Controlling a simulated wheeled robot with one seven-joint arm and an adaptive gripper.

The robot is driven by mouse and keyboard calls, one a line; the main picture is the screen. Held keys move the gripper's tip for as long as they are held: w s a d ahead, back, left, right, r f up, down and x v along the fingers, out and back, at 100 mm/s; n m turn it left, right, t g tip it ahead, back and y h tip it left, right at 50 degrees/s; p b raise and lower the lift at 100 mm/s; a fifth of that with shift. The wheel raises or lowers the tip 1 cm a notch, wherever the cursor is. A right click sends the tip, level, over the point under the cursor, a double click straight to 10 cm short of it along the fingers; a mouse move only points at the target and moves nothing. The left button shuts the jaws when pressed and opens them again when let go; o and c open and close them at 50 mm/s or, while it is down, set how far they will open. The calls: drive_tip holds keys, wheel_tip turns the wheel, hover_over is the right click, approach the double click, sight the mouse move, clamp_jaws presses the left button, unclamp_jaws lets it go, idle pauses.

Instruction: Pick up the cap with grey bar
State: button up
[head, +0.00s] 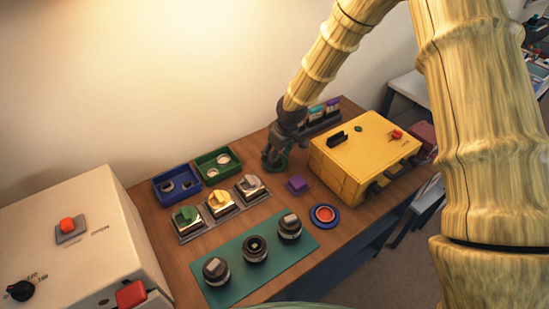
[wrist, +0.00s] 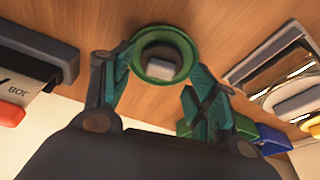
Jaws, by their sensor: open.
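The cap with grey bar (wrist: 161,68) lies on the wooden table as a round green rim with a pale grey block inside it. In the head view its green rim (head: 278,168) shows low beside the fingers, partly hidden by them. My gripper (wrist: 160,72) is open, with one teal finger on each side of the cap. The fingers are very close to the rim; I cannot tell whether they touch it. In the head view my gripper (head: 274,158) is low over the back of the table, left of the yellow case.
The yellow case (head: 352,150) stands close on the right, with a dark rack (head: 320,124) behind. A purple block (head: 297,185), a green tray (head: 231,172), a blue tray (head: 158,185) and metal stands (head: 221,210) lie nearby. A teal mat (head: 232,283) holds dark barrels in front.

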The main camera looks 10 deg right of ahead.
drive_tip(key=shift+w+a+f, duration=0.1)
drive_tip(key=shift+w+f, duration=0.05)
drive_tip(key=shift+f, duration=0.55)
drive_tip(key=c, duration=0.6)
